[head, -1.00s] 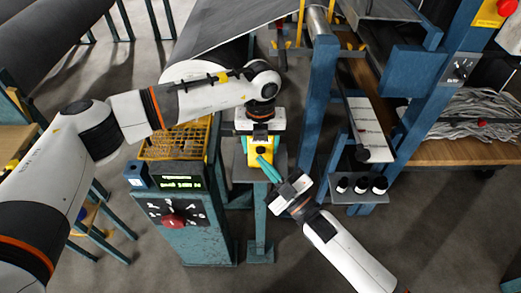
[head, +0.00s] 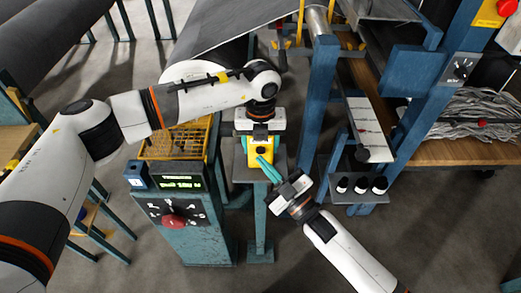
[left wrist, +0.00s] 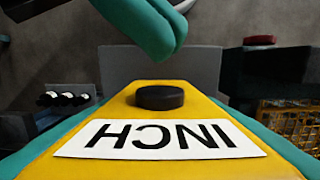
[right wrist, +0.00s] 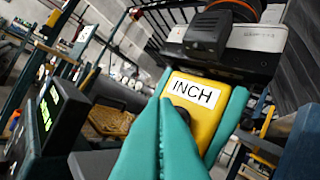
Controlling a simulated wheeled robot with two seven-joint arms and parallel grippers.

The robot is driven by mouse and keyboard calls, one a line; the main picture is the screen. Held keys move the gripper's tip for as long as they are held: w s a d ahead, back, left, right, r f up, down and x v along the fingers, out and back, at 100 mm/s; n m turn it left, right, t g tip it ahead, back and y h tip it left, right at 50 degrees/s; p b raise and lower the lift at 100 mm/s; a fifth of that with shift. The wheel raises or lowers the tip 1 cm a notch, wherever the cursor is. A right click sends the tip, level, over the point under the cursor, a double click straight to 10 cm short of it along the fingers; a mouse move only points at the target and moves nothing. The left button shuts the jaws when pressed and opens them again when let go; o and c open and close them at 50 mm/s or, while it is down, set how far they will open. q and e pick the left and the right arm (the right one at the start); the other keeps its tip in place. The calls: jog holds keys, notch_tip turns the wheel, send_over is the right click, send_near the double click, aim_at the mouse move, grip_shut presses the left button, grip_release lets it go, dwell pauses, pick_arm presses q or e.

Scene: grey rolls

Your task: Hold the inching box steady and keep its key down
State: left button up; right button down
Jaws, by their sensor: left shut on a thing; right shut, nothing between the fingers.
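The yellow inching box (head: 258,153) is at the top of a teal post in the head view. My left gripper (head: 260,140) is shut on it from above, with a teal finger along each side. In the left wrist view the box (left wrist: 160,168) shows an INCH label and a round black key (left wrist: 160,97), which stands proud of the top. My right gripper (head: 262,162) is shut and empty. In the left wrist view its teal fingertips (left wrist: 168,48) hang above the key with a gap. In the right wrist view they partly hide the key (right wrist: 183,114).
A console (head: 175,205) with a lit green display and a red knob stands left of the post. A yellow wire basket (head: 175,143) is behind it. Blue frame uprights (head: 318,110) and a small shelf with black knobs (head: 360,190) stand close on the right.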

jog(key=shift+w, duration=0.1)
jog(key=shift+w, duration=0.35)
jog(key=shift+w, duration=0.55)
dwell(5.8)
jog(key=shift+s, duration=1)
